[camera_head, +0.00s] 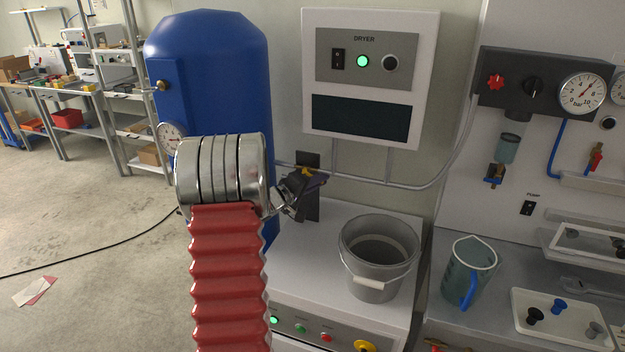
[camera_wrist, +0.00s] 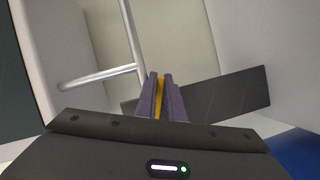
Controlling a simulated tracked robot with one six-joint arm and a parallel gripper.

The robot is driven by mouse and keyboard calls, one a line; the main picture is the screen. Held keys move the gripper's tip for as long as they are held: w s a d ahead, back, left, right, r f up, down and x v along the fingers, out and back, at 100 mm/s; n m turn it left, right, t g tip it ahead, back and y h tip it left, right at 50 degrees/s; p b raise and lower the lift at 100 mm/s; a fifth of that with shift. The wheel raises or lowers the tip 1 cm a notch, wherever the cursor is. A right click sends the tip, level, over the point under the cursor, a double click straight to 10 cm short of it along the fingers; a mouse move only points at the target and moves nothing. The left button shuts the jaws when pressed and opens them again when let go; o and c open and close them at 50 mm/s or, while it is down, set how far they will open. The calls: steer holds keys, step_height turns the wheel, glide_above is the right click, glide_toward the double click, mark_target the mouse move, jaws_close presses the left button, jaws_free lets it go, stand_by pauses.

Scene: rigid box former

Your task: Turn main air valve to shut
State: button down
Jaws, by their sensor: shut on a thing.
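The main air valve's yellow handle (camera_head: 308,171) shows as a small patch on the pipe between the blue tank and the dryer. In the wrist view the yellow handle (camera_wrist: 159,98) lies between the purple fingers. My gripper (camera_head: 318,180) is shut on it, and it also shows in the wrist view (camera_wrist: 161,82). The fingers and my arm hide most of the valve, so I cannot tell the handle's angle to the pipe.
The pipe (camera_head: 400,186) runs right from the valve. A dark plate (camera_wrist: 235,95) is close behind the fingers. The blue tank (camera_head: 215,70) stands left, the dryer box (camera_head: 425,60) above. A grey bucket (camera_head: 372,285) and a jug (camera_head: 455,280) stand right.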

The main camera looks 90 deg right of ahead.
steer(key=shift+f, duration=0.25)
steer(key=c, duration=1.9)
jaws_free()
steer(key=shift+s+r, duration=0.1)
steer(key=shift+o, duration=0.2)
steer(key=shift+r, duration=0.1)
steer(key=v, duration=1.3)
steer(key=shift+w+a, duration=0.3)
steer(key=shift+r, duration=0.1)
steer(key=shift+c, duration=0.6)
